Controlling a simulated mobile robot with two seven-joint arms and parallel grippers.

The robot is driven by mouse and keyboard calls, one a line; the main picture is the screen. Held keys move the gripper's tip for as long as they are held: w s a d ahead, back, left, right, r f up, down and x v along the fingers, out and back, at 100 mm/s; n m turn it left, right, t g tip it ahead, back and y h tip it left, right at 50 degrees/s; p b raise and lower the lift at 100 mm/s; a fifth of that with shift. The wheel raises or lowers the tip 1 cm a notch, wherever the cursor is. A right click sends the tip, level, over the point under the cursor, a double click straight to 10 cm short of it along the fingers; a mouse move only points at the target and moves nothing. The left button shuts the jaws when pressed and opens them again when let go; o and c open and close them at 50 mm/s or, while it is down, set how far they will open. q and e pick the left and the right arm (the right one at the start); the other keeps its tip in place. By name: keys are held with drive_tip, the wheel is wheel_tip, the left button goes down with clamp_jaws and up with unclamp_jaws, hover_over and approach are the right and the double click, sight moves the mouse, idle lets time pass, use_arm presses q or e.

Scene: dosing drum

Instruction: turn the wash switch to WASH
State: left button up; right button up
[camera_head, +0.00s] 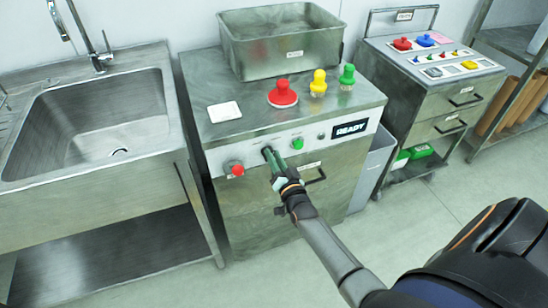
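The front panel of the steel dosing cabinet (222,158) carries a row of controls. My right gripper (271,156) reaches up to this panel, between a red button (236,168) and a green button (297,143). A dark switch knob (266,150) shows at its fingertips. The fingers cover most of that spot, so I cannot tell whether they touch or grip the knob, or which way it points. A display (350,129) on the panel reads READY. My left gripper is not in view.
On the cabinet top stand a steel bin (285,47), red (283,95), yellow (318,84) and green (347,77) knobbed pieces and a white plate (224,111). A sink (100,115) stands left, a drawer cart (425,100) right. A handle (316,176) sits beside my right gripper.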

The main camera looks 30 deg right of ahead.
drive_tip(key=shift+o, duration=1.4)
drive_tip(key=v, duration=1.2)
drive_tip(key=shift+s+p, duration=0.3)
drive_tip(key=shift+p, duration=0.05)
drive_tip(key=shift+f, duration=0.1)
drive_tip(key=s+a+f+n+g+y+p, duration=0.1)
drive_tip(key=s+a+f+n+g+y, duration=0.2)
drive_tip(key=s+a, duration=0.4)
drive_tip(key=s+a+f+n+g+y+p, duration=0.1)
drive_tip(key=s+a+f+n+g+y, duration=0.2)
drive_tip(key=s+a+f+n+g, duration=0.2)
drive_tip(key=s+a+n, duration=0.2)
drive_tip(key=a+n, duration=0.1)
drive_tip(key=shift+s+f+y+p, duration=0.2)
drive_tip(key=shift+s+y+p, duration=0.1)
